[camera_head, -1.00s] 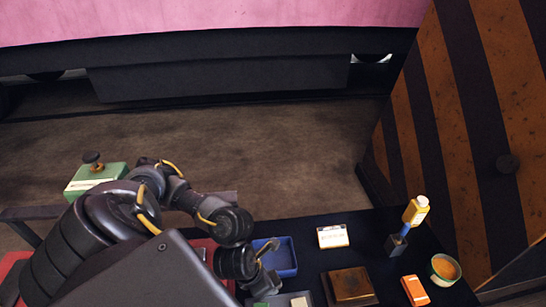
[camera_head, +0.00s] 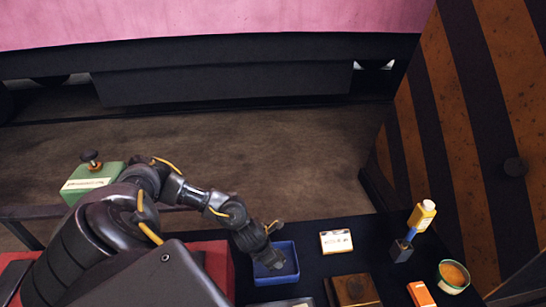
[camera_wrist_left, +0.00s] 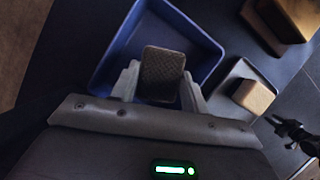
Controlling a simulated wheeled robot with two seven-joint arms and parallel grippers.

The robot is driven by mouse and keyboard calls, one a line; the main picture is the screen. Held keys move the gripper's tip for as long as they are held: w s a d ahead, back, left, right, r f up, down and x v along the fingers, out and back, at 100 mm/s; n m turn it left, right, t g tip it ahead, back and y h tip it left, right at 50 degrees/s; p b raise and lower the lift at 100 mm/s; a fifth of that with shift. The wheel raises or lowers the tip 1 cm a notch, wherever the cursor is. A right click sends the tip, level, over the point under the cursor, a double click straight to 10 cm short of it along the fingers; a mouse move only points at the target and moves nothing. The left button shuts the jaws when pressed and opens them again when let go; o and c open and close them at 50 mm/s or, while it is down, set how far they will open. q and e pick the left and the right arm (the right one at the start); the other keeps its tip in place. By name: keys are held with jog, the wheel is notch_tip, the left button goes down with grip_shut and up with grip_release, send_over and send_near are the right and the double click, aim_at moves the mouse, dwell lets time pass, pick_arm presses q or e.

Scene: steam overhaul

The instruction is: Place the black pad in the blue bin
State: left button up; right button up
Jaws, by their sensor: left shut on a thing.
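The blue bin (camera_head: 290,252) stands on the dark table beside the red surface, and it fills the upper middle of the left wrist view (camera_wrist_left: 205,42). My left gripper (camera_head: 270,258) is over the bin. In the left wrist view it (camera_wrist_left: 161,88) is shut on the black pad (camera_wrist_left: 162,70), a dark textured rounded rectangle between the two pale fingers. The pad shows against the bin's inside. I cannot tell whether it touches the floor of the bin. In the head view the arm mostly hides the pad. My right gripper is not clearly seen.

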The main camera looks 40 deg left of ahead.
pick_arm(q)
jog(key=shift+w+a+f, duration=0.1)
jog(key=shift+w+f, duration=0.05)
jog(key=shift+f, duration=0.8)
jog(key=shift+w+a+f, duration=0.1)
jog(key=shift+w+f, duration=0.05)
jog(key=shift+f, duration=0.8)
jog(key=o, duration=0.6)
jog(key=shift+f, duration=0.1)
jog(key=o, duration=0.5)
jog(key=shift+c, duration=0.2)
jog(key=shift+r, duration=0.25)
jog(key=v, duration=1.1)
jog(key=shift+s+r, duration=0.3)
jog(key=shift+r, duration=0.05)
